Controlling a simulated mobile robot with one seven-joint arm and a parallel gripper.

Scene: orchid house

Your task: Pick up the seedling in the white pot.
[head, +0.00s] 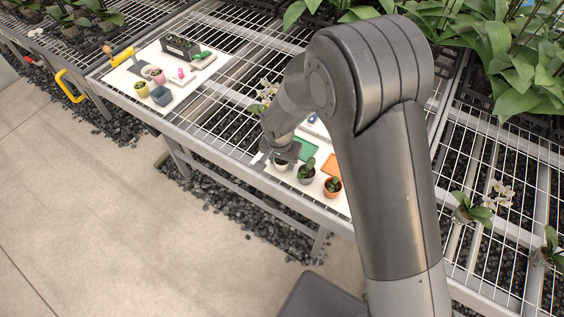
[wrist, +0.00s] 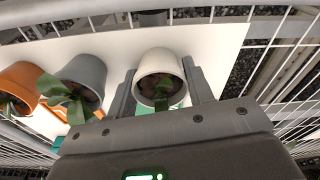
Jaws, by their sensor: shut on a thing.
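The white pot (wrist: 158,62) with its small green seedling (wrist: 162,98) sits between the two fingers of my gripper (wrist: 160,85) in the wrist view. The fingers are shut on the pot from both sides. In the head view my gripper (head: 274,157) is at the front edge of the right-hand white board (head: 292,178), and the white pot (head: 283,165) shows partly below it. I cannot tell whether the pot touches the board.
A grey pot (head: 306,174) and an orange pot (head: 332,188), both planted, stand close to the right. Green (head: 306,149) and orange cards lie behind. Another white board (head: 190,92) at the left holds several small pots. Orchids (head: 470,210) stand on the mesh bench.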

